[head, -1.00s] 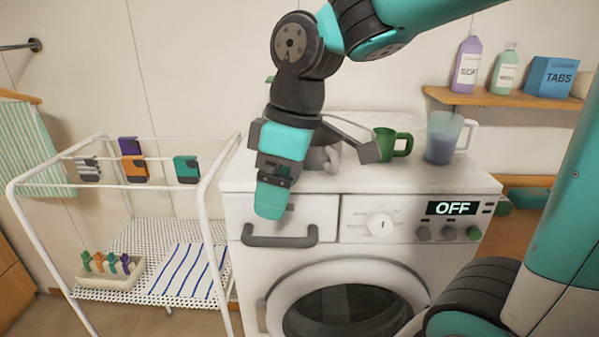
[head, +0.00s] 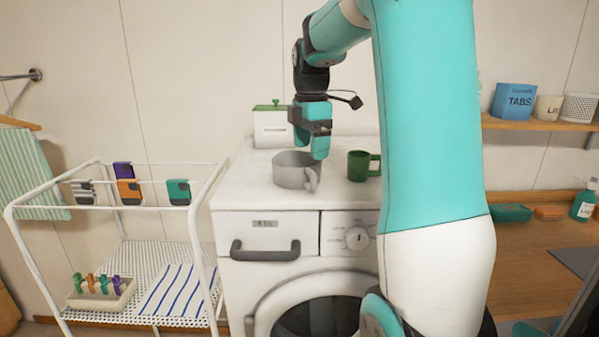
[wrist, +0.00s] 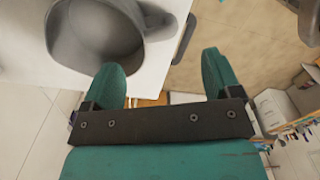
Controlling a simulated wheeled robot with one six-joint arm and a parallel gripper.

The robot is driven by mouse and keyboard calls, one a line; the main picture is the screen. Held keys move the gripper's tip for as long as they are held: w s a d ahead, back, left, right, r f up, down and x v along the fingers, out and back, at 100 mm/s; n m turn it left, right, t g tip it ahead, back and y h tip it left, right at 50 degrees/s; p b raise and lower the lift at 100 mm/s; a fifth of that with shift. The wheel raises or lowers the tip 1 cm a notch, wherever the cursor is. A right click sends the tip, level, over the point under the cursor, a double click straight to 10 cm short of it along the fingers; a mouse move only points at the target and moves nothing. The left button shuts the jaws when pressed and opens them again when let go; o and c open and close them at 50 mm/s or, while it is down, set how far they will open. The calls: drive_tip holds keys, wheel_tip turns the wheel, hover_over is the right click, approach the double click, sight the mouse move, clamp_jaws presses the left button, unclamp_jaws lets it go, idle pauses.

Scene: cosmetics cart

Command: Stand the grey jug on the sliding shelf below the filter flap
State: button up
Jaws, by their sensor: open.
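The grey jug (head: 290,171) stands upright on top of the white washing machine (head: 232,199), its handle toward the front right. My gripper (head: 312,150) points down close to the jug's right side, near the handle. In the wrist view the open rim of the jug (wrist: 72,50) shows at the upper left, with its handle at the right. The two green fingers of my gripper (wrist: 162,78) are apart, with nothing between them. The filter flap and the sliding shelf cannot be made out in either view.
A green mug (head: 358,166) stands right of the jug, and a white box with a green lid (head: 271,128) behind it. A white rack (head: 205,250) stands left of the machine. A wooden shelf (head: 545,125) and counter are at right; my arm hides the machine's right side.

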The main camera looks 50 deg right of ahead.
sight(311, 171)
wheel_tip(311, 171, down, 4)
drive_tip(key=shift+r+p, duration=0.2)
drive_tip(key=shift+p, duration=0.15)
drive_tip(key=shift+f+p, duration=1.35)
drive_tip(key=shift+f, duration=1.4)
drive_tip(key=c, duration=1.3)
drive_tip(key=shift+r, duration=0.1)
